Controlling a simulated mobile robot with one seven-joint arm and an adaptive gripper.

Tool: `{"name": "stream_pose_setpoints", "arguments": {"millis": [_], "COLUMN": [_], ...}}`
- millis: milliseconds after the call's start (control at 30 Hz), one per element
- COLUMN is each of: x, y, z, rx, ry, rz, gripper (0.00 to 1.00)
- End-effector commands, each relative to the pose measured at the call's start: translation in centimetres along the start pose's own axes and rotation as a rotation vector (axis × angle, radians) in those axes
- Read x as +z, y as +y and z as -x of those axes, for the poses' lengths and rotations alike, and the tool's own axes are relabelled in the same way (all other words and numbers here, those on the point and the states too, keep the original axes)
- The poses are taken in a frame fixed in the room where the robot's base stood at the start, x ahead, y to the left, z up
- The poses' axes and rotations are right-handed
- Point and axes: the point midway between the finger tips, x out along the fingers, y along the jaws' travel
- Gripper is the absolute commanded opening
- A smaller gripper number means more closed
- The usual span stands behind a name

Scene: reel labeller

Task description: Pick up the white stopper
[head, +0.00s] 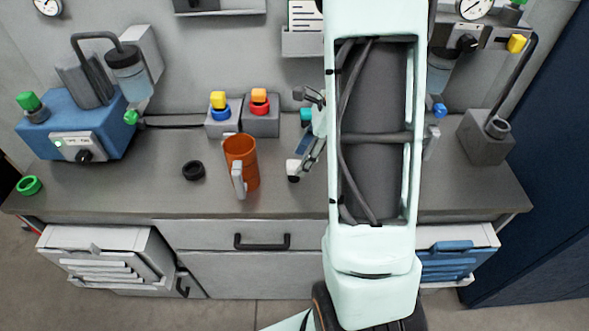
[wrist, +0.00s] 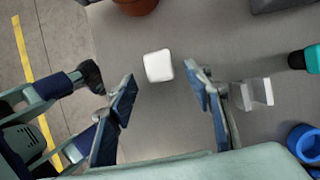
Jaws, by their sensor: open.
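The white stopper (wrist: 158,66) stands on the grey bench top, seen from above as a rounded white square in the wrist view. My gripper (wrist: 160,79) is open above the bench, with a blue-padded finger on either side. The stopper lies between the fingers' lines, slightly beyond the tips, and I see no contact. My arm hides the bench to the right.
An orange mug (head: 241,163) stands left of the stopper, with a black ring (head: 193,170) beyond it. Button boxes (head: 260,115) stand behind. In the wrist view, a pale bracket (wrist: 252,95) and a blue ring (wrist: 304,142) lie to the right. The bench's front edge is close.

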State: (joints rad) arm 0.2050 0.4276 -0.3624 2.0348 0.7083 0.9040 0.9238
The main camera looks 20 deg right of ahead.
Motion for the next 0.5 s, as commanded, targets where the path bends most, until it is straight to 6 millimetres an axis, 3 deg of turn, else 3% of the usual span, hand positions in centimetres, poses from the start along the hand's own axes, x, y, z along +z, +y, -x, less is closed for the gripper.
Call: {"name": "stream_pose_setpoints", "arguments": {"millis": [500], "x": [0.2], "y": [-0.1], "z": [-5.6], "rx": [0.001], "ry": [0.001], "rz": [0.002], "gripper": [0.46]}}
